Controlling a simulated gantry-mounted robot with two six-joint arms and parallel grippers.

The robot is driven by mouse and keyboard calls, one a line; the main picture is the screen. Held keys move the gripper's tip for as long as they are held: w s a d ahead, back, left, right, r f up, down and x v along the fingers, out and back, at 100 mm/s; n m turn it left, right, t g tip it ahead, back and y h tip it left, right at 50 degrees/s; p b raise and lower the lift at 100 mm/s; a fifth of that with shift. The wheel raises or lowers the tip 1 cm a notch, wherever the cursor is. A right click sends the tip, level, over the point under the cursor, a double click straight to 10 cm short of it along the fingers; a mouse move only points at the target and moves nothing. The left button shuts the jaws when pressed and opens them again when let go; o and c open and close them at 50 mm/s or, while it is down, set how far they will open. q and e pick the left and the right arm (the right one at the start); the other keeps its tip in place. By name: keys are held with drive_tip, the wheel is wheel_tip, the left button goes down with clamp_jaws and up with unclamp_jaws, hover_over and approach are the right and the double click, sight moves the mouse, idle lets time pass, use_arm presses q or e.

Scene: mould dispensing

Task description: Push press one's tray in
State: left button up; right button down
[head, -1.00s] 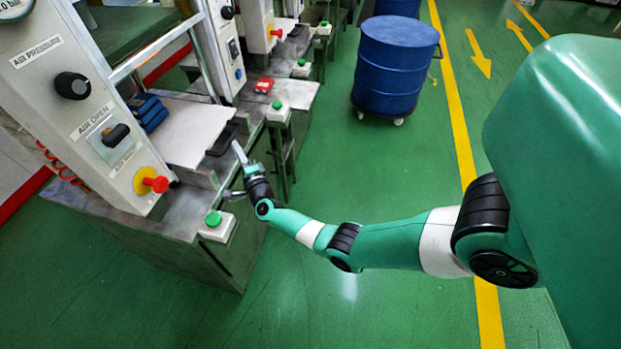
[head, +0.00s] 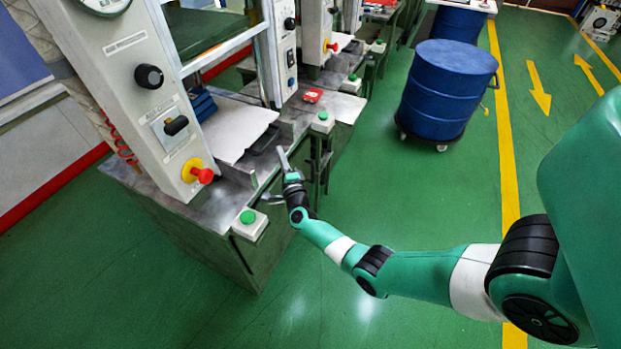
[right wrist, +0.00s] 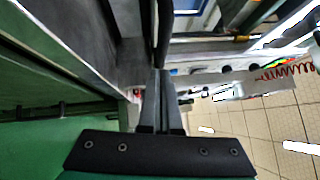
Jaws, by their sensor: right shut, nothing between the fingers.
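The nearest press (head: 165,95) stands at the left in the head view, with a grey control column. Its tray seems to be the flat pale plate (head: 232,130) on the press bed, with a dark recessed piece (head: 264,139) at its right end. My right gripper (head: 283,157) is shut and empty, just right of that dark end at the bed's front edge. I cannot tell whether it touches. In the right wrist view the closed fingers (right wrist: 163,85) point at metal edges of the machine; the tray is not clear there. My left gripper is out of view.
A green button box (head: 249,222) sits at the bed's front corner, below my right gripper. A red knob (head: 203,175) sticks out of the control column. More presses line up behind. A blue drum (head: 446,90) on casters stands at the right. Green floor is clear between.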

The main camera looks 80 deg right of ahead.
drive_tip(key=s+p+v, duration=0.1)
drive_tip(key=p+v, duration=0.2)
drive_tip(key=v, duration=0.8)
drive_tip(key=shift+d, duration=0.3)
drive_tip(key=shift+s+f, duration=0.1)
